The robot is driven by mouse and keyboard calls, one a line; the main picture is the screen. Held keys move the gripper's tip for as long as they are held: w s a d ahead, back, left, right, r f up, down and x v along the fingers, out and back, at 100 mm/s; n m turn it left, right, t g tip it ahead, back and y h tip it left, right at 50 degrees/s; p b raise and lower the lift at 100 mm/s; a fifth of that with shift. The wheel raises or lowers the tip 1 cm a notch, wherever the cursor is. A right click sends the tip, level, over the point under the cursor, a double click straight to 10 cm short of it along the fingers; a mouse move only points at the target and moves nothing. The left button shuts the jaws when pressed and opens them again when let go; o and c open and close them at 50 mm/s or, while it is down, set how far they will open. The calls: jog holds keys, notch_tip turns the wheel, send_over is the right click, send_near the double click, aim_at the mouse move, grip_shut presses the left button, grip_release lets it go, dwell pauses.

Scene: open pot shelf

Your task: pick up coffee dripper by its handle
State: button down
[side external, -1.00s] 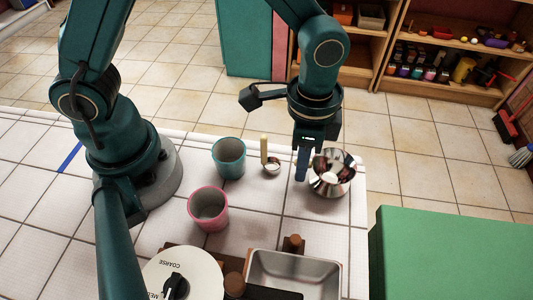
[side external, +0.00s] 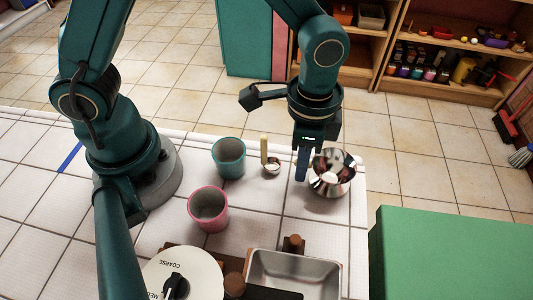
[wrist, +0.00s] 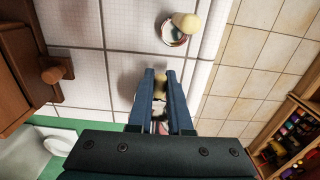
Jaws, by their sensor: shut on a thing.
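The coffee dripper is the shiny metal vessel (side external: 332,181) near the right edge of the white tiled counter in the side view. My gripper (side external: 302,178) points down just left of it, its blue fingers close against its side. In the wrist view my gripper (wrist: 160,74) has a pale yellowish piece, which looks like the dripper's handle (wrist: 159,90), between its two fingers. The fingers are shut on it. Most of the dripper is hidden behind the fingers and gripper body in the wrist view. I cannot tell whether the dripper's base touches the counter.
A small scoop with a pale upright handle (side external: 264,149) stands left of my gripper. A teal cup (side external: 229,158) and a pink cup (side external: 208,210) stand farther left. A metal bin (side external: 294,272) and a grinder dial (side external: 181,275) are at the front. The green block (side external: 450,250) lies right.

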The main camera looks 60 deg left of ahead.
jog(key=shift+r, duration=0.1)
jog(key=shift+r, duration=1.65)
